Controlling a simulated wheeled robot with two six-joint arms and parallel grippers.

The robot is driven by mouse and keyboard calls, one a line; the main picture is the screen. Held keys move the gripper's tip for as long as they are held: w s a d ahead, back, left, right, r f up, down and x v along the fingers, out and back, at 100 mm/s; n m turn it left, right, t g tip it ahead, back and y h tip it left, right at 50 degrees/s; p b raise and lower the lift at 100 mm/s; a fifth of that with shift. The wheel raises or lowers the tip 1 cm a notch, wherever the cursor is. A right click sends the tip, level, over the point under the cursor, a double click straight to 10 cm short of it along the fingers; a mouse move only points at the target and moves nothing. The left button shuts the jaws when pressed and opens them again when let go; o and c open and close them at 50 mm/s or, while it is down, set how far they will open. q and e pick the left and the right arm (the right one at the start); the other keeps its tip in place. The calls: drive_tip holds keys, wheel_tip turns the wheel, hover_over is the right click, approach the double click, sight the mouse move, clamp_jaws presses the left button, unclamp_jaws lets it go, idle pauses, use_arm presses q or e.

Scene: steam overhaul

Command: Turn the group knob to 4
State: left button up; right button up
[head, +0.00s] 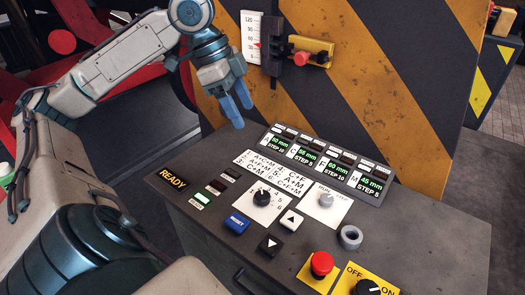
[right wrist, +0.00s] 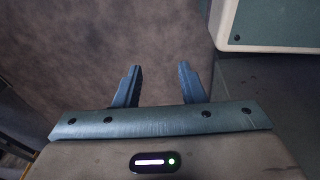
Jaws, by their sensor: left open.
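The group knob (head: 263,197) is a small black knob on a white plate with numbers around it, on the sloping console top. Its pointer is too small to read with certainty. A white label (head: 276,173) above it lists numbered letter groups. My left gripper (head: 238,108) points down above and behind the console's back edge, apart from the knob. Its blue fingers hold nothing. My right gripper (right wrist: 157,85) shows in the right wrist view with its two fingers apart and nothing between them.
Near the knob are a blue button (head: 237,222), arrow buttons (head: 291,219), a grey knob (head: 326,199), a red mushroom button (head: 321,264) and an OFF/ON switch (head: 368,288). A display block (head: 327,161) stands behind. A striped panel (head: 350,70) rises at the back.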

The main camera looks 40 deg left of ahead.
use_arm(q)
wheel_tip(320, 180, down, 8)
drive_tip(key=b, duration=0.7)
use_arm(e)
drive_tip(key=w+a+r, duration=0.1)
drive_tip(key=w+r, duration=0.6)
use_arm(q)
drive_tip(key=b, duration=0.6)
approach(263, 195)
drive_tip(key=x, duration=0.8)
drive_tip(key=shift+d+f, duration=0.1)
drive_tip(key=shift+f, duration=0.15)
use_arm(e)
wheel_tip(263, 195, up, 12)
drive_tip(key=a+t, duration=0.1)
drive_tip(key=a, duration=0.1)
drive_tip(key=shift+r, duration=0.2)
use_arm(q)
drive_tip(key=shift+c, duration=0.2)
use_arm(e)
drive_tip(key=shift+w, duration=0.1)
use_arm(q)
drive_tip(key=c, duration=0.9)
use_arm(e)
drive_tip(key=shift+r, duration=0.1)
